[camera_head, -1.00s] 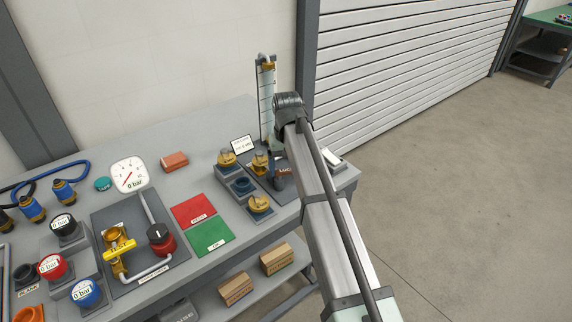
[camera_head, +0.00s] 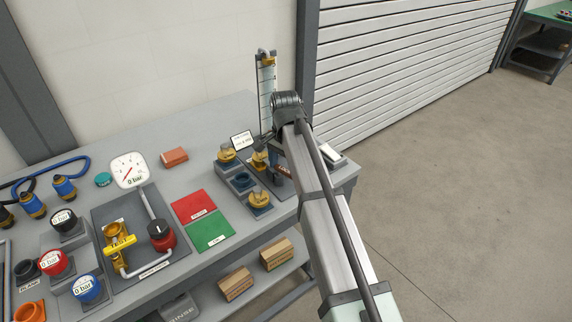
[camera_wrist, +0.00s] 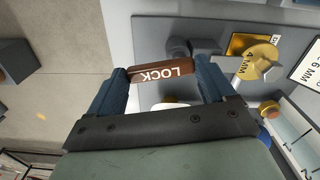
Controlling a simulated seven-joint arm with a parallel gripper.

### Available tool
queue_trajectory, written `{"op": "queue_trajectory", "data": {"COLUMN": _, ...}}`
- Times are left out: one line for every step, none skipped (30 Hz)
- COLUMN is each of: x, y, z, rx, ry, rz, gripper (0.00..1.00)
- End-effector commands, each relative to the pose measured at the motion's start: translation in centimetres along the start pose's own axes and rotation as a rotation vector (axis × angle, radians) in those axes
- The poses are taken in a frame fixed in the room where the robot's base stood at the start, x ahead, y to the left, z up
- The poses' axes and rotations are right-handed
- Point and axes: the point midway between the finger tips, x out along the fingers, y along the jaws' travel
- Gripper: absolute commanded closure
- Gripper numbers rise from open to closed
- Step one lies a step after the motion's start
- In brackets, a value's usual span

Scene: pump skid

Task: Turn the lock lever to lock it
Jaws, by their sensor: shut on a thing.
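The lock lever (camera_wrist: 163,73) is a brown bar with white LOCK lettering, upside down in the wrist view. It lies between the two blue fingers of my gripper (camera_wrist: 162,78), which is shut on it, one finger at each end. A dark round fitting (camera_wrist: 178,48) sits just behind the lever on the grey plate. In the head view only a small brown part of the lever (camera_head: 284,169) shows beside my arm; the rest is hidden. My gripper is mostly hidden there too.
A brass fitting marked 4 MM (camera_wrist: 258,58) and a graduated tube (camera_wrist: 295,130) stand close to the lever. Several brass caps, such as one near the front (camera_head: 259,199), lie left of my arm. Red (camera_head: 192,205) and green (camera_head: 210,230) mats lie further left.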

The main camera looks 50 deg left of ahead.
Motion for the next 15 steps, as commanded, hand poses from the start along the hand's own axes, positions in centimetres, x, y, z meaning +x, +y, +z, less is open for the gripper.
{"op": "queue_trajectory", "data": {"x": -0.05, "y": -0.01, "z": 0.08, "rx": 0.032, "ry": 0.001, "rz": -0.001, "gripper": 0.48}}
{"op": "queue_trajectory", "data": {"x": -0.05, "y": -0.01, "z": 0.12, "rx": 0.052, "ry": 0.001, "rz": -0.001, "gripper": 0.48}}
{"op": "queue_trajectory", "data": {"x": -0.06, "y": -0.02, "z": 0.17, "rx": 0.076, "ry": 0.001, "rz": -0.001, "gripper": 0.48}}
{"op": "queue_trajectory", "data": {"x": -0.06, "y": -0.03, "z": 0.21, "rx": 0.093, "ry": 0.001, "rz": -0.001, "gripper": 0.48}}
{"op": "queue_trajectory", "data": {"x": -0.06, "y": -0.03, "z": 0.24, "rx": 0.109, "ry": 0.001, "rz": -0.001, "gripper": 0.48}}
{"op": "queue_trajectory", "data": {"x": -0.06, "y": -0.04, "z": 0.28, "rx": 0.128, "ry": 0.001, "rz": -0.001, "gripper": 0.48}}
{"op": "queue_trajectory", "data": {"x": -0.06, "y": -0.04, "z": 0.31, "rx": 0.142, "ry": 0.001, "rz": -0.001, "gripper": 0.48}}
{"op": "queue_trajectory", "data": {"x": -0.06, "y": -0.04, "z": 0.34, "rx": 0.153, "ry": 0.001, "rz": -0.001, "gripper": 0.48}}
{"op": "queue_trajectory", "data": {"x": -0.06, "y": -0.05, "z": 0.37, "rx": 0.169, "ry": 0.001, "rz": -0.001, "gripper": 0.48}}
{"op": "queue_trajectory", "data": {"x": -0.06, "y": -0.05, "z": 0.39, "rx": 0.178, "ry": 0.001, "rz": -0.001, "gripper": 0.48}}
{"op": "queue_trajectory", "data": {"x": -0.06, "y": -0.06, "z": 0.40, "rx": 0.186, "ry": 0.001, "rz": -0.001, "gripper": 0.48}}
{"op": "queue_trajectory", "data": {"x": -0.06, "y": -0.07, "z": 0.42, "rx": 0.197, "ry": 0.001, "rz": -0.001, "gripper": 0.48}}
{"op": "queue_trajectory", "data": {"x": -0.06, "y": -0.07, "z": 0.44, "rx": 0.203, "ry": 0.001, "rz": -0.001, "gripper": 0.48}}
{"op": "queue_trajectory", "data": {"x": -0.06, "y": -0.07, "z": 0.44, "rx": 0.209, "ry": 0.001, "rz": -0.001, "gripper": 0.48}}
{"op": "queue_trajectory", "data": {"x": -0.06, "y": -0.08, "z": 0.45, "rx": 0.214, "ry": 0.001, "rz": -0.001, "gripper": 0.48}}
